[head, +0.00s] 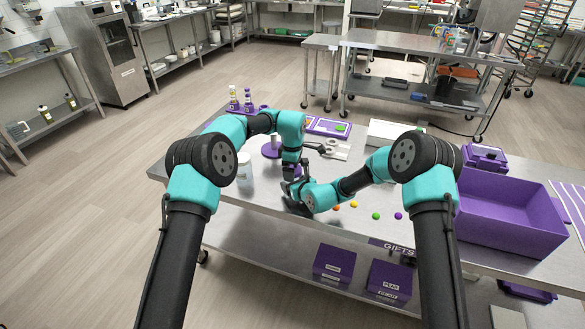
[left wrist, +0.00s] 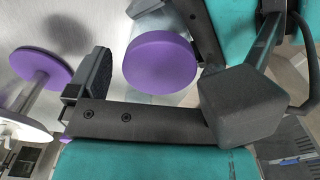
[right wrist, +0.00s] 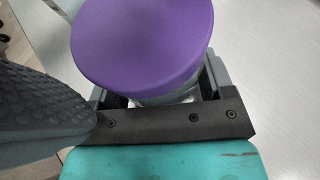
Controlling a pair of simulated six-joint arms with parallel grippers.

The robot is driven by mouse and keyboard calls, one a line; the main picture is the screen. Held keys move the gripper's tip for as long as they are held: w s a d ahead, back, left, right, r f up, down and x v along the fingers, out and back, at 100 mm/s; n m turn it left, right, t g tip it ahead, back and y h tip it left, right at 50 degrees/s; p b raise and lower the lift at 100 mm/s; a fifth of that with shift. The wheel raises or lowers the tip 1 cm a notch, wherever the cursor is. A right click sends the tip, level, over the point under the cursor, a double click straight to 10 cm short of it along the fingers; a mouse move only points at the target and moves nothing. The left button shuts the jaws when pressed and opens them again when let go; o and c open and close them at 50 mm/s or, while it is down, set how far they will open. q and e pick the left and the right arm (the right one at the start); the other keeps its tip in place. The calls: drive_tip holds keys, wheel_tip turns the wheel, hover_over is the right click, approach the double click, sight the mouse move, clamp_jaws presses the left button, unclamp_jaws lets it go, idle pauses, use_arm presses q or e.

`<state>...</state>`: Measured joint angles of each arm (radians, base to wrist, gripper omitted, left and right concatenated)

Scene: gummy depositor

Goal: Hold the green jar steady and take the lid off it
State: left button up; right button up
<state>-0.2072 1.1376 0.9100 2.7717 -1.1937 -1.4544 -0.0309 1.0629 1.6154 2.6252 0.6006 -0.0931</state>
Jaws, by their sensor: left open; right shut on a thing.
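The jar has a flat round purple lid, seen in the left wrist view (left wrist: 160,62) and close up in the right wrist view (right wrist: 140,40). The lid is on the jar. A strip of clear, greyish jar wall (right wrist: 165,97) shows below it; I see no green there. My right gripper (head: 292,203) is shut on the jar below the lid. My left gripper (head: 291,174) is open above, its fingers on either side of the lid with visible gaps. In the head view the arms hide most of the jar.
A purple disc stand (head: 271,148) is just left of the grippers, and a white tub (head: 244,168) further left. Small coloured candies (head: 376,216) lie to the right. A large purple bin (head: 510,215) fills the right end of the steel table (head: 228,186).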

use_arm(q)
drive_tip(key=shift+r, duration=2.25)
drive_tip(key=shift+c, duration=0.4)
drive_tip(key=m, duration=0.1)
drive_tip(key=r+m, duration=0.1)
drive_tip(key=m, duration=0.1)
drive_tip(key=r+m, duration=0.1)
drive_tip(key=m, duration=0.2)
drive_tip(key=r+m, duration=0.1)
drive_tip(key=m, duration=0.3)
drive_tip(key=shift+r, duration=0.25)
drive_tip(key=shift+f, duration=0.15)
drive_tip(key=shift+f, duration=3.85)
